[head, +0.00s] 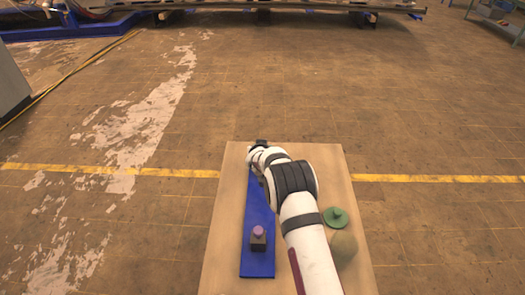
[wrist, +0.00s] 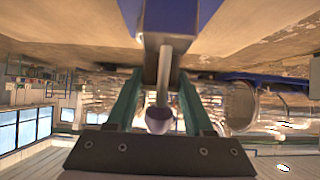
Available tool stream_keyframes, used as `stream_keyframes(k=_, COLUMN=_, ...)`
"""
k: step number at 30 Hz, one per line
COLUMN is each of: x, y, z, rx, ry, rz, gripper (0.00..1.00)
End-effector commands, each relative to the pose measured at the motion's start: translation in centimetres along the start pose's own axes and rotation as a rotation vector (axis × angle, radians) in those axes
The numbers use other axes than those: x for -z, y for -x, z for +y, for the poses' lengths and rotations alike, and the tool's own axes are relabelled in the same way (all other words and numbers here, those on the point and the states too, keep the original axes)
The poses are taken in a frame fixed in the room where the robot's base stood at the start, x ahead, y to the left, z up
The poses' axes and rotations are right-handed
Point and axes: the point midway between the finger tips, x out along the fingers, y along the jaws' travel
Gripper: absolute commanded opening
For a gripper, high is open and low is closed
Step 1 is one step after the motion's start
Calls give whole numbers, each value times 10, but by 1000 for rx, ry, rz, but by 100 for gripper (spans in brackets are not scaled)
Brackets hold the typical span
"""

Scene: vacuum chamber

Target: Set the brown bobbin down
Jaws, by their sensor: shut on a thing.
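A pale rod and a purplish round end show between the fingers. In the head view my gripper (head: 260,150) is at the far end of a long blue strip (head: 257,205), where a small dark piece shows. My arm hides most of it, and I cannot tell whether the bobbin touches the strip.
The strip lies along the left of a tan table (head: 218,255). A dark block with a pink knob (head: 258,240) stands on its near part. A green lidded piece (head: 335,217) and an olive rounded thing (head: 344,245) are right of my arm. The table's far edge is close.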

Motion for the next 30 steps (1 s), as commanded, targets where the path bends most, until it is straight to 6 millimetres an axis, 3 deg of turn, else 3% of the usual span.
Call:
stream_keyframes(k=3, x=-11, y=-7, z=0, rx=1, ry=-1, rz=1, gripper=0)
stream_keyframes(k=12, x=-12, y=-9, z=0, rx=0, ry=-1, rz=1, gripper=0)
stream_keyframes(k=13, x=-12, y=-9, z=0, rx=0, ry=-1, rz=2, gripper=56)
stream_keyframes(k=17, x=-12, y=-9, z=0, rx=1, ry=-2, rz=1, gripper=79)
stream_keyframes(k=26, x=-11, y=-8, z=0, rx=1, ry=-2, rz=2, gripper=82)
stream_keyframes(k=30, x=-10, y=6, z=0, rx=-1, ry=0, rz=0, gripper=82)
